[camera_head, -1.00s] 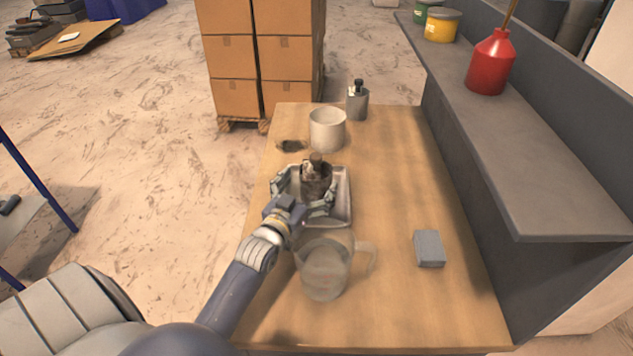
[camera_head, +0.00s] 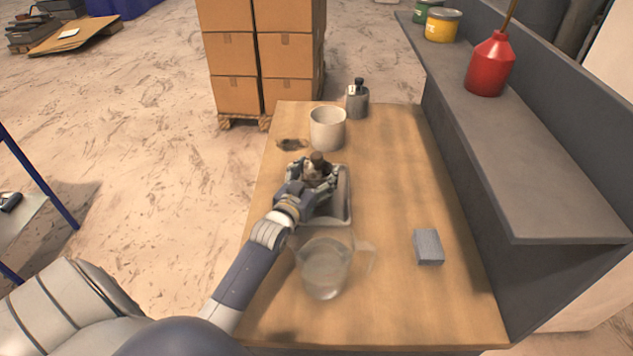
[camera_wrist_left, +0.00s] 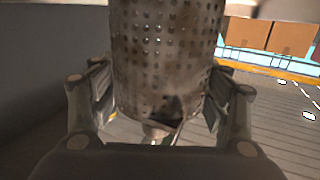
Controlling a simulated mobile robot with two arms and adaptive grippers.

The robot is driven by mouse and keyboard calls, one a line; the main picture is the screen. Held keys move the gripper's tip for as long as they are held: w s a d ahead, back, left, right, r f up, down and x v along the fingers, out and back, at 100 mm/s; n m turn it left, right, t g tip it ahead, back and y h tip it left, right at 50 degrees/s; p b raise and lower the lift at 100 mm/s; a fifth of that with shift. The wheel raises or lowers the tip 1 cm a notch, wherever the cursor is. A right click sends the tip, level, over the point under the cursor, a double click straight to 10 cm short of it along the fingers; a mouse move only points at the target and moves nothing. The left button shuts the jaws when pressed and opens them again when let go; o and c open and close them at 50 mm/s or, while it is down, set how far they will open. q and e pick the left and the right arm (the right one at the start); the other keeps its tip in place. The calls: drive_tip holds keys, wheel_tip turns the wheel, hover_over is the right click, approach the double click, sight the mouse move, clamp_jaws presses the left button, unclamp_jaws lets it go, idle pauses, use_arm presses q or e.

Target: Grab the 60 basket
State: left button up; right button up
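The 60 basket (camera_wrist_left: 165,55) is a dark, worn metal cylinder full of small holes, seen close up in the left wrist view. In the head view the basket (camera_head: 316,172) shows only in part between my fingers, over the far part of a shallow metal tray (camera_head: 346,205). My left gripper (camera_head: 314,178) has a finger on each side of the basket. In the left wrist view the fingers (camera_wrist_left: 160,100) lie against its lower sides and look shut on it. Whether its base touches the tray is hidden. My right gripper is out of view.
A clear glass jug (camera_head: 325,268) stands in front of the tray, beside my forearm. A white beaker (camera_head: 327,128) and a grey bottle (camera_head: 357,100) stand behind it. A grey block (camera_head: 428,246) lies to the right. A raised shelf (camera_head: 530,170) borders the table's right side.

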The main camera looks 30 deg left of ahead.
sight(317, 155)
use_arm(q)
drive_tip(key=shift+r, duration=0.1)
wheel_tip(317, 155, up, 10)
drive_tip(key=shift+b, duration=0.3)
idle(0.3)
idle(0.6)
